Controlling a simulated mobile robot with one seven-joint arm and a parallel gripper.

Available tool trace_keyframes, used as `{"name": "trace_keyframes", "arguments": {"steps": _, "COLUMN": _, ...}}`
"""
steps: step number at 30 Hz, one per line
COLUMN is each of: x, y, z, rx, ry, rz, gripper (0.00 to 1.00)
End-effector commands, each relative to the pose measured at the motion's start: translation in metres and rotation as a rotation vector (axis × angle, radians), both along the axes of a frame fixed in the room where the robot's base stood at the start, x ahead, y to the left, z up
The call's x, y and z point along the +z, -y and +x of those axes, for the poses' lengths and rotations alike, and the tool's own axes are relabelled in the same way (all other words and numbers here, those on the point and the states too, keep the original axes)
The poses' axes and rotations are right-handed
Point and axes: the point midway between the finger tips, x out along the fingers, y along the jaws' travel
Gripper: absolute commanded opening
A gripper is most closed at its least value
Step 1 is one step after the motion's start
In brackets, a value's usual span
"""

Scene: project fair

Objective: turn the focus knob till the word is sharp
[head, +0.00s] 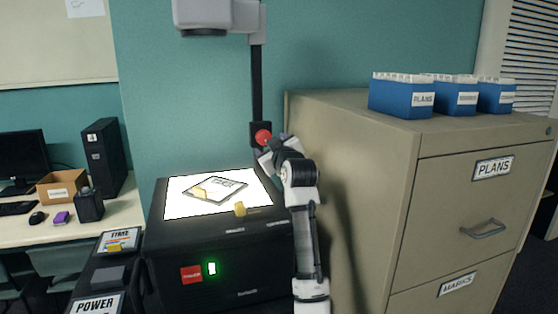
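The overhead projector (222,260) is a black box with a brightly lit glass top (180,208). A dark post (257,85) rises behind it to a grey head (214,14) at the top edge. The red focus knob (263,137) sits on a black block on the post. My gripper (266,150) is just below and right of the knob, very close to it. I cannot tell whether it touches the knob or whether its fingers are open. A framed sheet (215,190) lies on the glass, its word too small to read. No projected word is in view.
A tall beige filing cabinet (375,210) stands close on the right, with blue boxes (400,100) on top. A desk (80,222) with a computer is at left.

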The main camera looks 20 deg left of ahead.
Motion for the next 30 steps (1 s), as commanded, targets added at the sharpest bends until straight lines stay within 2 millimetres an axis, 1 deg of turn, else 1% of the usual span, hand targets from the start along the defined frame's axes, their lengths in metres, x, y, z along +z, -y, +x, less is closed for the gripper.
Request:
{"name": "trace_keyframes", "arguments": {"steps": 1, "x": -0.003, "y": 0.007, "z": -0.009, "rx": -0.001, "ry": 0.004, "rz": 0.001, "gripper": 0.65}}
{"name": "trace_keyframes", "arguments": {"steps": 6, "x": -0.003, "y": 0.024, "z": -0.034, "rx": -0.002, "ry": 0.003, "rz": 0.001, "gripper": 0.65}}
{"name": "trace_keyframes", "arguments": {"steps": 9, "x": -0.001, "y": 0.032, "z": -0.046, "rx": -0.001, "ry": 0.002, "rz": 0.002, "gripper": 0.65}}
{"name": "trace_keyframes", "arguments": {"steps": 12, "x": -0.001, "y": 0.037, "z": -0.054, "rx": 0.000, "ry": 0.002, "rz": 0.001, "gripper": 0.65}}
{"name": "trace_keyframes", "arguments": {"steps": 17, "x": 0.000, "y": 0.040, "z": -0.058, "rx": 0.000, "ry": 0.000, "rz": 0.000, "gripper": 0.65}}
{"name": "trace_keyframes", "arguments": {"steps": 30, "x": 0.000, "y": 0.039, "z": -0.058, "rx": 0.000, "ry": 0.001, "rz": 0.000, "gripper": 0.65}}
